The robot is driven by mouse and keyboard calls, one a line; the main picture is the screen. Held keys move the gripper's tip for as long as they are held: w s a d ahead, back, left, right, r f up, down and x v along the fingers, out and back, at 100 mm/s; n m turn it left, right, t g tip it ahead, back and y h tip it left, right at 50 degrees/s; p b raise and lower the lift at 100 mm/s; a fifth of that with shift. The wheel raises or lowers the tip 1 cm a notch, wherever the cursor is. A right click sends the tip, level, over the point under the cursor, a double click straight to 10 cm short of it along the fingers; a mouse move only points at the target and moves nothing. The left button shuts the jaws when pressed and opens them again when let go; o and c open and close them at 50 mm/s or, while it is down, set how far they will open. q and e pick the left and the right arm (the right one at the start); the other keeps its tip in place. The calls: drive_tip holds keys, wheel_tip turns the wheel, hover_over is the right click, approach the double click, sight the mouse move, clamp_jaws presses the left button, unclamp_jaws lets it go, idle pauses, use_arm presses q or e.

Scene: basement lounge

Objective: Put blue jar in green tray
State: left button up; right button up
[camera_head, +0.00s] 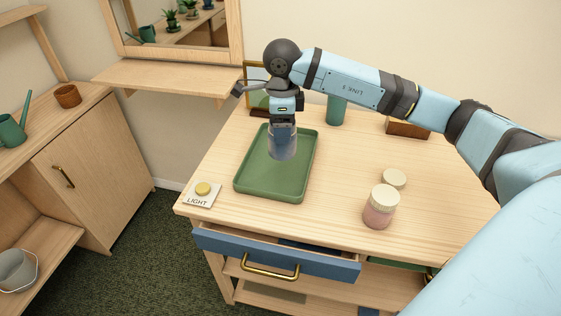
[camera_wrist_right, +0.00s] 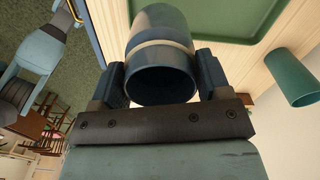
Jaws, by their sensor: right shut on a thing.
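The blue jar (camera_head: 282,146) is upright in my right gripper (camera_head: 283,127), over the green tray (camera_head: 262,187). In the right wrist view the fingers (camera_wrist_right: 161,85) are shut on both sides of the blue jar (camera_wrist_right: 160,78), whose open round end with a pale band behind it faces the camera. The green tray (camera_wrist_right: 205,22) shows past it at the top. I cannot tell whether the jar's base touches the tray floor. The rest of the tray is empty. My left gripper is not seen.
A pink jar with a cream lid (camera_head: 380,207) and a loose cream lid (camera_head: 394,179) are right of the tray. A LIGHT button plate (camera_head: 202,194) is at the front left corner. A green cup (camera_head: 336,111) stands behind. The blue-fronted drawer (camera_head: 277,257) is partly open.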

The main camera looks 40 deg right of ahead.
sight(282, 148)
wheel_tip(282, 148, down, 7)
drive_tip(key=shift+f, duration=0.1)
wheel_tip(282, 148, down, 5)
drive_tip(key=shift+r, duration=0.1)
drive_tip(key=shift+a, duration=0.1)
drive_tip(key=shift+f, duration=0.25)
drive_tip(key=o, duration=1.1)
drive_tip(key=shift+r, duration=0.1)
drive_tip(key=shift+c, duration=0.2)
drive_tip(key=shift+r, duration=0.1)
